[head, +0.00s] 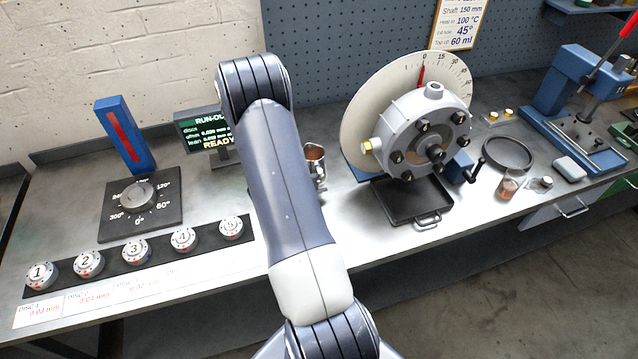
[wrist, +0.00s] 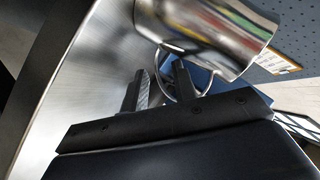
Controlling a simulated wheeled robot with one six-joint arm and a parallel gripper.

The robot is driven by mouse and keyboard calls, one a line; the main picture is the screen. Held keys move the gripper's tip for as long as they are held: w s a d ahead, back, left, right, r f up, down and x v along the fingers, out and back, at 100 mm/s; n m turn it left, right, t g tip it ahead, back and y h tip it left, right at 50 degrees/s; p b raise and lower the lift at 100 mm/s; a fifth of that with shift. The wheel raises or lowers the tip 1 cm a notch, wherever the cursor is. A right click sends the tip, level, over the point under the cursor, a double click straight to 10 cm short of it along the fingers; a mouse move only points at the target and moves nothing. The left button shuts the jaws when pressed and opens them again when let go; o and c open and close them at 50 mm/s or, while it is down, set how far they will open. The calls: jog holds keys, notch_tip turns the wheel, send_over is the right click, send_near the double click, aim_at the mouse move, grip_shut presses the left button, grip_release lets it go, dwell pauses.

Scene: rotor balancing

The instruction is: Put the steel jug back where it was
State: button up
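The steel jug (head: 319,172) stands at the middle of the bench, partly hidden behind my arm in the head view; its open top shows a brownish inside. In the wrist view the shiny jug (wrist: 205,35) fills the top, with its thin wire handle (wrist: 163,62) curving toward my gripper (wrist: 162,85). The two dark fingers stand apart, with a clear gap between them. One side of the handle passes in the gap and the right finger overlaps the loop. Contact with the handle cannot be made out. The head view hides my gripper behind the arm.
The rotor housing with its round dial (head: 388,93) stands right of the jug, above a black drain tray (head: 415,203). A READY display (head: 208,135) is left of my arm. Numbered discs lie on a black strip (head: 62,278).

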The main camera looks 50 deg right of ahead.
jog(key=b+v, duration=0.1)
jog(key=v, duration=1)
jog(key=shift+a+r, duration=0.15)
jog(key=shift+a, duration=0.15)
